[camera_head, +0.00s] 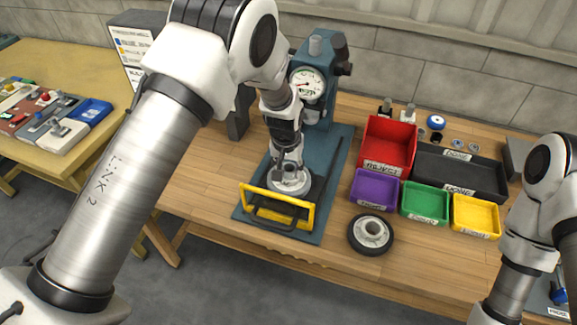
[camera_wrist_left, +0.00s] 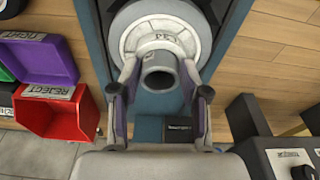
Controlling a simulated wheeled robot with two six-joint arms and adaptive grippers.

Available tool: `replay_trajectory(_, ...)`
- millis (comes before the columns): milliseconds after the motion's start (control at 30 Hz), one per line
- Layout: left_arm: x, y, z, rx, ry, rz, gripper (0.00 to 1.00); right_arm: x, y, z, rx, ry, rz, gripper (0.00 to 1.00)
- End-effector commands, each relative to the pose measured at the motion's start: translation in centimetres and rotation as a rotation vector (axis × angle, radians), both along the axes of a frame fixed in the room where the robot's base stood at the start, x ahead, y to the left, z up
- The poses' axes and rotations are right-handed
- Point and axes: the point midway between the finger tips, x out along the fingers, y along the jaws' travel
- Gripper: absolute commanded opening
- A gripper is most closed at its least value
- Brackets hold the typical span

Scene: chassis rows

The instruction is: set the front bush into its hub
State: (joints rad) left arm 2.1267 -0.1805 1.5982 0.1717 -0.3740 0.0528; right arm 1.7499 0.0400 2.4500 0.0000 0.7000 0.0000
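A grey hollow bush (camera_wrist_left: 159,72) is between the two fingers of my left gripper in the left wrist view. My left gripper (camera_head: 286,168) points down under the press and its fingertips appear closed on the bush sides. Whether the bush touches the hub is hidden. My right gripper is out of view.
A blue press (camera_head: 318,115) with a dial stands behind my gripper. A yellow guard frame (camera_head: 276,215) stands in front. Another wheel (camera_head: 370,234) lies on the bench. A red bin (camera_head: 389,146), purple, green and yellow bins and a black tray (camera_head: 460,173) stand to the right.

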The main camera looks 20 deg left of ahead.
Motion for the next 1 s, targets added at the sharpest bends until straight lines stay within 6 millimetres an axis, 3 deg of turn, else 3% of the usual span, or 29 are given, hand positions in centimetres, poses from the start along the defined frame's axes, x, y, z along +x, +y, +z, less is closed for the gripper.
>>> replay_trajectory(433,-0.1,0.0,0.9,0.0,-0.002,0.001,0.69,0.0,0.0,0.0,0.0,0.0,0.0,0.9)
replay_trajectory(567,-0.4,0.0,3.3,0.001,-0.003,0.0,0.69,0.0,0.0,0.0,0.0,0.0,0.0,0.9)
replay_trajectory(800,-1.4,-0.1,9.3,0.001,-0.003,0.0,0.69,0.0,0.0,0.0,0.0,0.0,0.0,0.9)
replay_trajectory(1000,-1.8,-0.1,11.7,0.0,-0.001,0.0,0.69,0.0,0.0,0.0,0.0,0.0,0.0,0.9)
